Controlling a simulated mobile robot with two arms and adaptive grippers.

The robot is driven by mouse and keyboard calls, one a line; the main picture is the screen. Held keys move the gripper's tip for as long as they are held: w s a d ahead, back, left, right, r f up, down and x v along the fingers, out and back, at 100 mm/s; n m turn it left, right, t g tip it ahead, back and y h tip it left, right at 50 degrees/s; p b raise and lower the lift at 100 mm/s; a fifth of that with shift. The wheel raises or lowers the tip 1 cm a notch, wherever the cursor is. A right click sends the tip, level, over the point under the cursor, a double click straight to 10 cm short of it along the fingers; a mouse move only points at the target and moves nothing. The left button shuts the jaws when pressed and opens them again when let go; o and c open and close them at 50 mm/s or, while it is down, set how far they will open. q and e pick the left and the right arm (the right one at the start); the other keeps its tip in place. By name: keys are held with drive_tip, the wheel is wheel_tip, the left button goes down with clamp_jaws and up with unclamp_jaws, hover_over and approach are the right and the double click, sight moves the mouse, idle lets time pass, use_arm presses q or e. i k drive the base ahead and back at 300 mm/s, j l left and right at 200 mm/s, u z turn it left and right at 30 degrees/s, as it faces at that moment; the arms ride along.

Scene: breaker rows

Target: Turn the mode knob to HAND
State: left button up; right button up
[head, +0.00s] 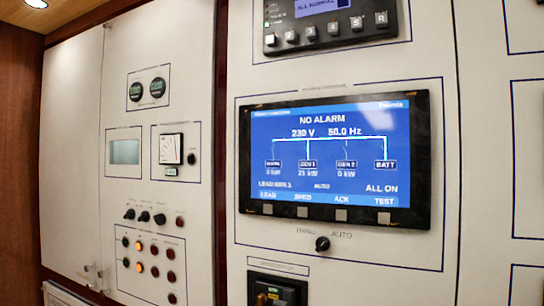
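The mode knob (322,244) is a small round black knob on the white panel just below the large screen. A label above it reads HAND on the left, hard to make out, and AUTO on the right. A light mark on the knob seems to point toward the upper right, but it is too small to be sure. The screen (335,155) is blue in a black frame and reads NO ALARM, 230 V, 50.0 Hz and AUTO. Neither of my grippers shows in the head view.
A black breaker (277,290) sits below the knob, cut off by the bottom edge. A keypad unit (330,25) is above the screen. The left cabinet has several small knobs (144,216), lit orange buttons (140,267) and a door handle (92,275). Nothing stands before the knob.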

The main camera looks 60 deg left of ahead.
sight(322, 243)
drive_tip(key=u, duration=1.45)
